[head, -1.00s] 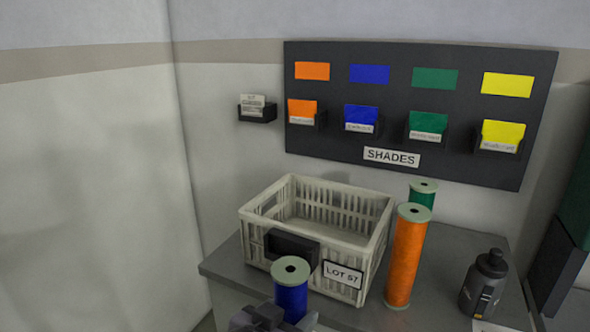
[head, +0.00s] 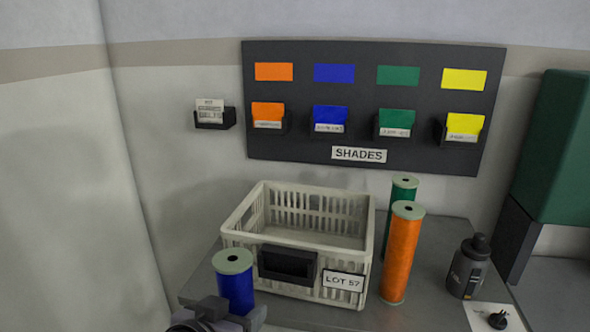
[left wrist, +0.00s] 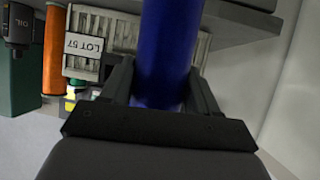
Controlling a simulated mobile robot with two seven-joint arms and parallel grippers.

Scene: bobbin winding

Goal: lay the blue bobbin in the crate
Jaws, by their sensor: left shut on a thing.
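The blue bobbin (head: 235,287) stands upright in my left gripper (head: 215,318), low in the head view and in front of the crate's left front corner. In the left wrist view the blue bobbin (left wrist: 166,55) fills the space between the two fingers of my left gripper (left wrist: 160,92), which is shut on it. The crate (head: 345,243) is cream, slatted and open-topped, with a "LOT 57" label on its front. It looks empty, though part of its floor is hidden by the front wall. My right gripper is in neither view.
An orange bobbin (head: 403,255) and a green bobbin (head: 402,190) stand right of the crate on the grey table (head: 430,285). A dark bottle (head: 469,268) is farther right. The shades board (head: 215,0) hangs on the wall behind.

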